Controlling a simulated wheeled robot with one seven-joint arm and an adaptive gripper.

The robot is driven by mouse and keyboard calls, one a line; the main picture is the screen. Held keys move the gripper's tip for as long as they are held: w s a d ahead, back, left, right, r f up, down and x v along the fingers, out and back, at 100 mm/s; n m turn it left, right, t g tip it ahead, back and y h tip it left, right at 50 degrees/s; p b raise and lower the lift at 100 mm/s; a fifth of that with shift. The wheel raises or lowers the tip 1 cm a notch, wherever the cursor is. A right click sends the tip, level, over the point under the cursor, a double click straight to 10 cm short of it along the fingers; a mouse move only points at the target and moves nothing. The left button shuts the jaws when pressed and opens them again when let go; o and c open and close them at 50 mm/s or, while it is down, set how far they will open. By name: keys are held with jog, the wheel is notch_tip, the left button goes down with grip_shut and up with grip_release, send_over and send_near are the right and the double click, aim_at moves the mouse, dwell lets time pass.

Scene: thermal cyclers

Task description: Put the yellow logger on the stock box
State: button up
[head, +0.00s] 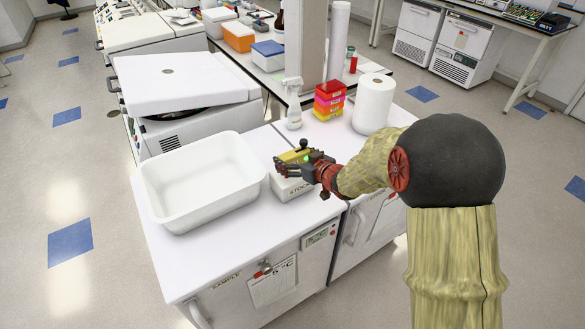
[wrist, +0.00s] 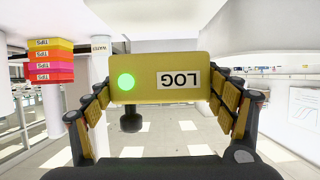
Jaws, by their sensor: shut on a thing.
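The yellow logger (head: 293,155) is a small yellow block; in the wrist view the logger (wrist: 160,79) shows a green light and an upside-down LOG label. My gripper (head: 290,165) is shut on it, with a finger on each side in the wrist view (wrist: 157,100). The stock box (head: 291,188) is a white box with a STOCK label on its front, on the white counter. In the head view the logger and gripper appear over the stock box and cover part of it. I cannot tell whether the logger touches the box top.
A white tray (head: 157,201) stands left of the stock box. A spray bottle (head: 293,108), stacked coloured tip boxes (head: 329,101) and a paper roll (head: 373,104) stand behind. A white machine (head: 180,84) is at the back left. The counter's front left (head: 200,270) is clear.

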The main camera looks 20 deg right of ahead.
jog(key=shift+w+a+f+b, duration=0.15)
jog(key=shift+f+b, duration=0.35)
jog(key=shift+f, duration=0.5)
jog(key=shift+w+f+b, duration=0.25)
jog(key=shift+f+b, duration=0.25)
jog(key=shift+f, duration=0.45)
jog(key=shift+f, duration=0.2)
jog(key=o, duration=1.2)
